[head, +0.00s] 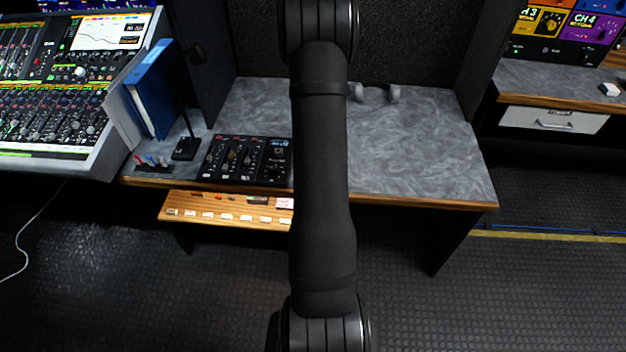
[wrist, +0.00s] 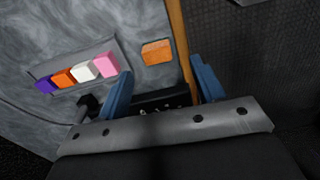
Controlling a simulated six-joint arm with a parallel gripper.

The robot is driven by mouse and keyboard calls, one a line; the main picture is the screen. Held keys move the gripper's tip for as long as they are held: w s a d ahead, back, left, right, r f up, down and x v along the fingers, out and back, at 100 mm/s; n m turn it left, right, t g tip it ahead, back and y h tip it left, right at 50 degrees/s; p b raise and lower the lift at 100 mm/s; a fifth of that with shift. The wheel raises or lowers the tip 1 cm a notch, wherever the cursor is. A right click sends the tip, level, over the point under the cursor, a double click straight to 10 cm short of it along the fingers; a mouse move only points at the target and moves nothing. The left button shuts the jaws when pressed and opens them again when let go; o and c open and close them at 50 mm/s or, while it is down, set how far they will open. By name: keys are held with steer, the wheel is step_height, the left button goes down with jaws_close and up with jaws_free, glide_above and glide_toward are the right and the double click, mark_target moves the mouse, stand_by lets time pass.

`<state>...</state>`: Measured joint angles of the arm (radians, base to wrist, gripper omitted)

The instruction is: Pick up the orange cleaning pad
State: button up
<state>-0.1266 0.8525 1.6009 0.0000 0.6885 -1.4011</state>
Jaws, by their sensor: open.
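In the wrist view, a lone orange block (wrist: 157,51), which looks like the orange cleaning pad, lies on the grey desktop beside the wooden edge. A second orange block (wrist: 63,77) sits in a row between a purple block (wrist: 44,85) and a white block (wrist: 83,70), with a pink block (wrist: 106,64) at the right end. My gripper (wrist: 161,68) is open and empty, its blue fingers apart. In the picture, the lone orange block lies just beyond the fingertips, between their lines. In the head view my arm covers the middle of the desk; the blocks and gripper are not visible there.
The grey desk (head: 425,150) has a wooden front edge and a black control panel (head: 245,160) on its left. Grey headphones (head: 392,94) lie at the back. A wooden pull-out shelf (head: 225,207) holds small items. The desk's right part is clear.

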steer(key=shift+w+d+f, duration=0.1)
steer(key=shift+d+f, duration=0.05)
steer(key=shift+f, duration=1.2)
steer(key=shift+w+d+f, duration=0.1)
steer(key=shift+f, duration=1.2)
steer(key=c, duration=1.1)
